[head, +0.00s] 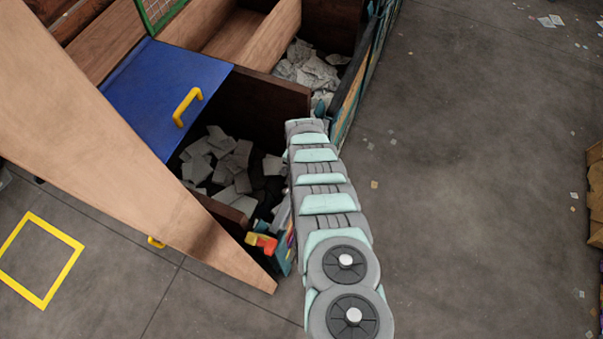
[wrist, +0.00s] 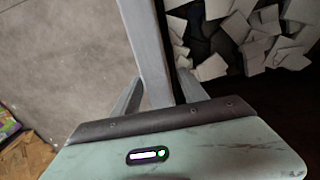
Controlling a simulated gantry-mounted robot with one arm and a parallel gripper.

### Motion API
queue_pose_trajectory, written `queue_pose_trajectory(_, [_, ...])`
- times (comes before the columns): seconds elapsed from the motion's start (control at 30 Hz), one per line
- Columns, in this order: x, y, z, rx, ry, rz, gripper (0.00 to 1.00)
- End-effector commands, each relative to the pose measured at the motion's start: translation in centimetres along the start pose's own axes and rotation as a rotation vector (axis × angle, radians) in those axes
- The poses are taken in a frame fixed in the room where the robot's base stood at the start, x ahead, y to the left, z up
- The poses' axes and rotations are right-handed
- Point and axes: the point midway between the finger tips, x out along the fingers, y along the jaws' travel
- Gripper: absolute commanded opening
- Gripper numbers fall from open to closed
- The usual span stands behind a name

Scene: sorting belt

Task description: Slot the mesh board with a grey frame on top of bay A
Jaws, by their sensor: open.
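My gripper (wrist: 160,76) is open in the wrist view, one finger on each side of a long grey bar (wrist: 145,35). The bar runs away from the palm; whether it is the edge of the grey-framed mesh board or of a bin wall, I cannot tell. Contact with the fingers is not clear. In the head view my arm hides the gripper. No grey-framed mesh face shows in either view. A mesh board with a green frame (head: 158,11) shows at the top left. No letter marks bay A that I can read.
A blue lid (head: 155,85) with a yellow handle (head: 187,106) covers part of the bins. An open bay holds grey scraps (head: 222,160); another behind holds pale paper (head: 308,67). A wooden beam (head: 110,140) crosses the left. Floor at right is mostly clear.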

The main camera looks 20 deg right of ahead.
Motion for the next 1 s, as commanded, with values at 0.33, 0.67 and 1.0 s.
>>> queue_pose_trajectory(0.33, [-3.2, 0.1, -0.1, 0.0, 0.002, 0.001, 0.51])
queue_pose_trajectory(0.67, [-6.7, 0.0, -0.1, -0.001, 0.001, 0.001, 0.51])
queue_pose_trajectory(1.0, [-10.1, -0.1, -0.1, 0.0, 0.002, -0.001, 0.51])
